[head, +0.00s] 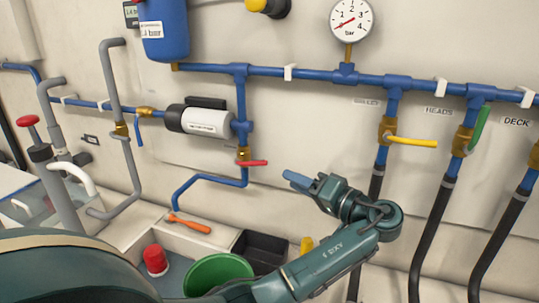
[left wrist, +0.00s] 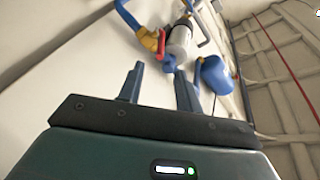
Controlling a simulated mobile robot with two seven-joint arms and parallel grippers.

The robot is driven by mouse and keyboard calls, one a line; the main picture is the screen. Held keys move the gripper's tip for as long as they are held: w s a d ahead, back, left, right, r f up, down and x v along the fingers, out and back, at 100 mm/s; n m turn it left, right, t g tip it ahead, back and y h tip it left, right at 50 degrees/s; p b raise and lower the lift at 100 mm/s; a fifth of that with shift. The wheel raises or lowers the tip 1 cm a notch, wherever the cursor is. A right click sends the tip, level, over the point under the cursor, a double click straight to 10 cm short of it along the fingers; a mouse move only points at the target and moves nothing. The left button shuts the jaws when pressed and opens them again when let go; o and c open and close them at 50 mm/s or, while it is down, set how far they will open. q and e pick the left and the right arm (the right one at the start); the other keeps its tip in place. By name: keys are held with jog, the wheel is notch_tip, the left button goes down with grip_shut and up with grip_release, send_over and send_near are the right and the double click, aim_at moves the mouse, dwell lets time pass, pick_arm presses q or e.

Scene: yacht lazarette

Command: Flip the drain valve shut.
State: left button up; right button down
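The drain valve is a small brass valve (head: 243,154) on the blue pipe below the white pump. Its red lever (head: 254,163) points right, across the vertical run of pipe. In the left wrist view the red lever (left wrist: 161,44) shows beside the brass body (left wrist: 149,40), beyond and between my fingertips. My left gripper (head: 297,180) is to the right of the lever and a little lower in the head view, apart from it. Its two fingers (left wrist: 159,80) stand apart with nothing between them. My right gripper is not in view.
A yellow-lever valve (head: 410,141) and a green-lever valve (head: 479,128) are at the right. The wall around the lever is clear.

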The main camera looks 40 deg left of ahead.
aim_at(254, 164)
pick_arm(q)
jog(key=a+p, duration=0.3)
jog(key=a, duration=1)
jog(key=shift+w+a, duration=0.1)
jog(key=shift+w, duration=0.05)
jog(key=shift+c, duration=0.5)
grip_shut()
